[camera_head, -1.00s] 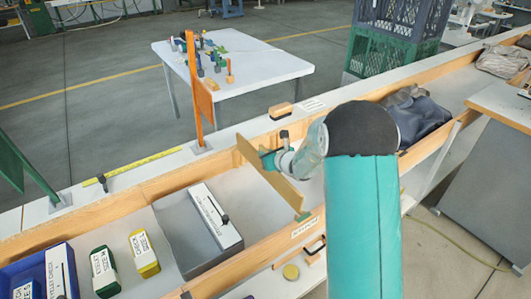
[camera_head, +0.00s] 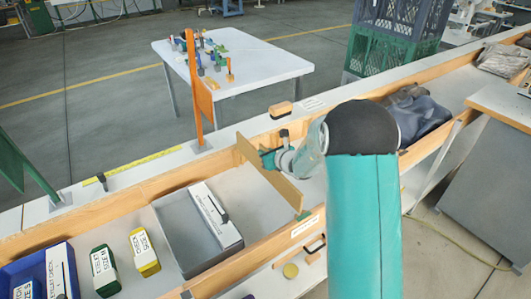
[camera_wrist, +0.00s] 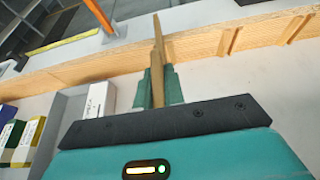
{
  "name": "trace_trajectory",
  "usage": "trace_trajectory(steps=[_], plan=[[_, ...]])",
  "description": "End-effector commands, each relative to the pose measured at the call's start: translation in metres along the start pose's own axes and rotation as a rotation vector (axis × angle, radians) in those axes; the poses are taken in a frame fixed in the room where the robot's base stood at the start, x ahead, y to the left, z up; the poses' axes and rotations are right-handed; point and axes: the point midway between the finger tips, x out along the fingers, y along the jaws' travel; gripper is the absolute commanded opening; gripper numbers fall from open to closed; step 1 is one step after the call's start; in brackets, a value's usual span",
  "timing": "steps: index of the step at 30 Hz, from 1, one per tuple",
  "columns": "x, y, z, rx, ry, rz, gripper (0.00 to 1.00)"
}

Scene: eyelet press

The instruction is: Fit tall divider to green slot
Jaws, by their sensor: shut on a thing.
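The tall divider is a thin wooden board (camera_head: 276,181) standing on edge across the wooden trough. My gripper (camera_head: 268,159) is shut on it near its far end. In the wrist view the divider (camera_wrist: 157,55) shows edge-on between my two green fingers (camera_wrist: 159,86). A green mark (camera_head: 304,215), seemingly the green slot, is on the near trough wall at the divider's near end. The divider's near end looks close to this mark; I cannot tell whether it is seated. Its bottom edge is hidden.
Left of the divider, a grey bin (camera_head: 187,235) holds a white labelled box (camera_head: 215,214). Yellow, green and blue boxes stand farther left. An orange post (camera_head: 194,95) rises behind the far wall. Dark cloth (camera_head: 418,115) lies in the trough at right. Far-wall notches (camera_wrist: 228,40) show in the wrist view.

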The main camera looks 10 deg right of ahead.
Motion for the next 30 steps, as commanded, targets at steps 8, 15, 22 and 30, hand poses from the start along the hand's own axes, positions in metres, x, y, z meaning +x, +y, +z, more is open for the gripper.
trace_trajectory(steps=[8,15,22,30], plan=[[0.0013,-0.0002,-0.0023,0.000,-0.001,0.000,0.00],[0.0029,-0.0002,-0.0061,-0.001,-0.002,0.000,0.00],[0.0031,-0.0001,-0.0065,-0.001,-0.002,0.000,0.00],[0.0030,-0.0001,-0.0065,0.000,-0.002,0.000,0.00]])
